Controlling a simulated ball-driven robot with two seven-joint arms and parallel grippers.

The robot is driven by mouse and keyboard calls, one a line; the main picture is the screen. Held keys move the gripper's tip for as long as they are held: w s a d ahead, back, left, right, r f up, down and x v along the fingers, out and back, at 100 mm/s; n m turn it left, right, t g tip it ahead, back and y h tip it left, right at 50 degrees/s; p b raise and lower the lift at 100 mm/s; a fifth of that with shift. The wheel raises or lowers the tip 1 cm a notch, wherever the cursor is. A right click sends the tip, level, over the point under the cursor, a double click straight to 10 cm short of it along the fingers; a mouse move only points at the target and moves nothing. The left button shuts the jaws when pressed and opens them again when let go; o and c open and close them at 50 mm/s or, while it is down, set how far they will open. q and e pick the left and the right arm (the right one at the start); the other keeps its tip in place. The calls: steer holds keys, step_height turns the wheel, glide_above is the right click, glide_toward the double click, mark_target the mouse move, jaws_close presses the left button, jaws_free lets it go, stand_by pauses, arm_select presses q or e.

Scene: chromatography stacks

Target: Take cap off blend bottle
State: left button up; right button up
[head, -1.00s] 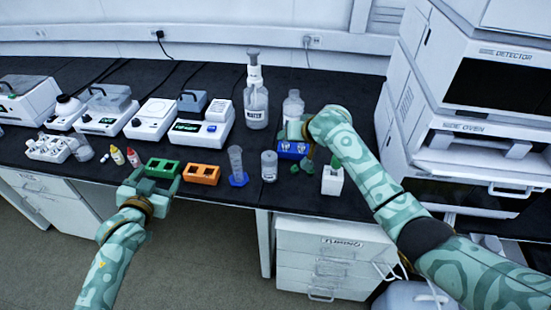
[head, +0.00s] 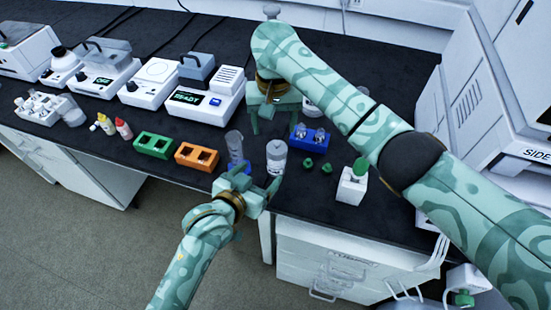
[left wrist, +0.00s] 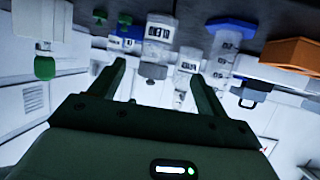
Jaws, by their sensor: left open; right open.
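A small clear bottle with a pale label and a light top, which looks like the blend bottle (head: 276,157), stands upright near the bench's front edge. Its label is too small to read. It also shows in the left wrist view (left wrist: 160,34), upside down, beyond and between the finger ends. My left gripper (head: 259,178) is open and empty, just in front of the bottle and lower left of it; its fingers also show in the left wrist view (left wrist: 157,72). My right gripper (head: 269,117) is open and points down behind the bottle, with nothing visible in it.
A measuring cylinder (head: 235,147) on a blue foot stands close left of the bottle. A blue rack (head: 310,140), green caps (head: 308,163) and a white block (head: 351,187) lie to its right. Orange (head: 197,157) and green (head: 153,145) racks are farther left. My right arm hides the back.

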mark_target(272, 163)
arm_select(q)
steer(key=x, duration=1)
steer(key=shift+s+d, duration=0.15)
steer(key=shift+d, duration=0.1)
arm_select(e)
steer(key=shift+d, duration=0.3)
